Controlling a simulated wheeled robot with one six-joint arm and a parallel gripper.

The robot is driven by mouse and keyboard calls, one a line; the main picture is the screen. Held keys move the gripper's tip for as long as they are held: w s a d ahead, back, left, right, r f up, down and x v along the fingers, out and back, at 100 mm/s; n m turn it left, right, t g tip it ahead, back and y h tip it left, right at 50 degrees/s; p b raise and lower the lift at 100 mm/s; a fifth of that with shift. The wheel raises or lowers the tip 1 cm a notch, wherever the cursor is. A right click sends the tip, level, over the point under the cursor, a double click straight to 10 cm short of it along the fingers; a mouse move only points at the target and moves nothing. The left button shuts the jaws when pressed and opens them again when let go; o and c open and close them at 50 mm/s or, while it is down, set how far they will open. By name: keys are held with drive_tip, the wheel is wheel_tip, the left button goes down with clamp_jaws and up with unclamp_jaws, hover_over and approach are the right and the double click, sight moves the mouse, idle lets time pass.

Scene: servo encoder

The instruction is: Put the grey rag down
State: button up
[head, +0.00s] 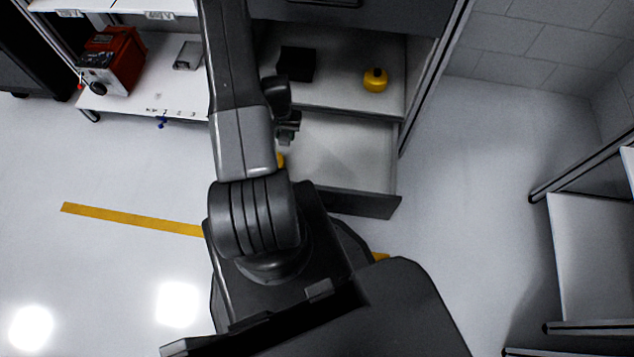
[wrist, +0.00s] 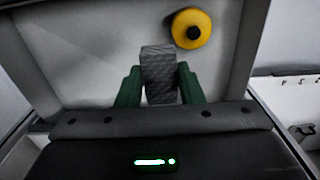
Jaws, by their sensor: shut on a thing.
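The grey rag (wrist: 159,72) is a small, textured grey piece in the wrist view. My gripper (wrist: 159,88) has green fingers on both sides of the rag and is shut on it. In the wrist view the rag is over a pale drawer floor (wrist: 85,45); I cannot tell whether it touches it. In the head view my arm hides most of the gripper and the rag. The open drawer (head: 345,155) shows below and right of my arm there.
A yellow round thing with a dark centre (wrist: 192,29) lies beyond the rag in the wrist view. On the shelf above the drawer are a black box (head: 296,64) and a yellow round object (head: 375,80). A red machine (head: 117,58) stands on the white bench (head: 150,98) at left.

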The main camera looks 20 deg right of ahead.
sight(316, 178)
drive_tip(key=s+d+f+m+b, duration=0.1)
drive_tip(key=f+b, duration=0.3)
drive_tip(key=f, duration=0.4)
drive_tip(key=s+d+f+m+b, duration=0.2)
drive_tip(key=s+d+f+b, duration=0.1)
drive_tip(key=f, duration=0.5)
drive_tip(key=s+d+f+m+b, duration=0.1)
drive_tip(key=s+d+f+b, duration=0.1)
drive_tip(key=d+f+b, duration=0.2)
drive_tip(key=shift+s+d+f+b, duration=0.1)
drive_tip(key=shift+f+b, duration=0.15)
drive_tip(key=shift+f, duration=0.7)
drive_tip(key=shift+s+d+f+b, duration=0.1)
drive_tip(key=shift+f+b, duration=0.15)
drive_tip(key=shift+f, duration=0.7)
drive_tip(key=shift+f, duration=0.2)
drive_tip(key=o, duration=0.9)
drive_tip(key=shift+r, duration=0.2)
wheel_tip(316, 178, up, 12)
drive_tip(key=p, duration=0.3)
